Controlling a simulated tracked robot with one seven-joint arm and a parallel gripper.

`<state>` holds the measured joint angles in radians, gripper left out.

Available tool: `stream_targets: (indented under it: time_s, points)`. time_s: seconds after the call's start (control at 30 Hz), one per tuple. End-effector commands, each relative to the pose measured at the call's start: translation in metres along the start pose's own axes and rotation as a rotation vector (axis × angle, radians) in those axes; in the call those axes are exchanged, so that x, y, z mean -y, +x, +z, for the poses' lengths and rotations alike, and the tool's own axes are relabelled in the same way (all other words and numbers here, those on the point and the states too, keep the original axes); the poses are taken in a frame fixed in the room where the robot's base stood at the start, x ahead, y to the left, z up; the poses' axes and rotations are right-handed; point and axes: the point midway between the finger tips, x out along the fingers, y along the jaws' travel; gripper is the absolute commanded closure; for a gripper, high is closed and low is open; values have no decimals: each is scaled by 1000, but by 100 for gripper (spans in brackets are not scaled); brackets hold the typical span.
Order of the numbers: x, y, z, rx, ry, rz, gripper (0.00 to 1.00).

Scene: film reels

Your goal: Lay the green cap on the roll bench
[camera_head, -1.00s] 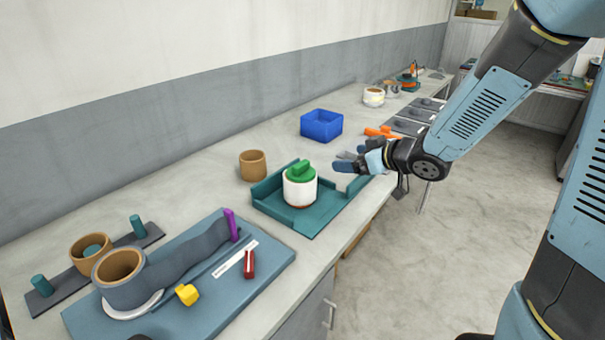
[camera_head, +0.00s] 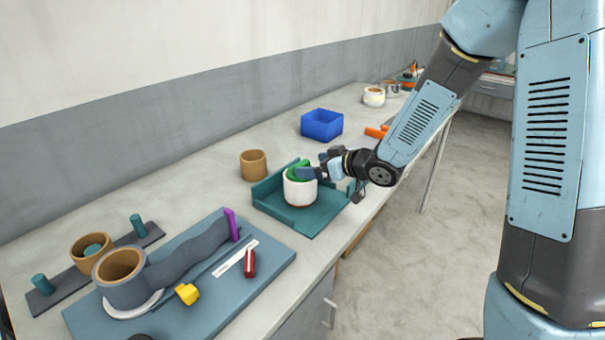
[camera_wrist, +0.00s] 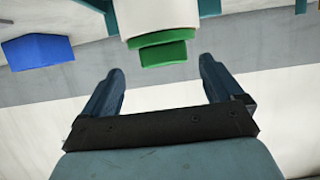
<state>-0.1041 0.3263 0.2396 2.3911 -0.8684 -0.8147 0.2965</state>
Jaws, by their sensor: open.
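The green cap (camera_head: 294,170) sits on top of a white pot (camera_head: 300,190), which stands in a teal tray (camera_head: 308,218). My gripper (camera_head: 314,166) is at the right of the cap, its fingers at about cap height. In the wrist view the open jaws (camera_wrist: 162,66) have the cap's green handle (camera_wrist: 163,55) just beyond and between the fingertips. Nothing is held. A blue board (camera_head: 202,312) with a grey roll and strip lies at front left and looks like the roll bench, though I cannot be sure.
A brown cup (camera_head: 253,165) stands behind the tray, and a blue bin (camera_head: 321,124) farther back. A purple peg (camera_head: 231,224), a red piece (camera_head: 249,264) and a yellow piece (camera_head: 187,294) are on the board. The counter's front edge runs close to the tray.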

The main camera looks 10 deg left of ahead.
Motion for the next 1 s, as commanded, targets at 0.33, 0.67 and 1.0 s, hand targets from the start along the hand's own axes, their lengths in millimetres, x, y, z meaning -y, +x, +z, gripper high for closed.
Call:
stream_targets:
  time_s: [0.33, 0.67, 1.0]
  points:
    - [7, 36, -3, 1, 1, -2, 6]
    - [5, 51, -4, 1, 1, 1, 6]
    - [5, 50, -3, 1, 1, 2, 35]
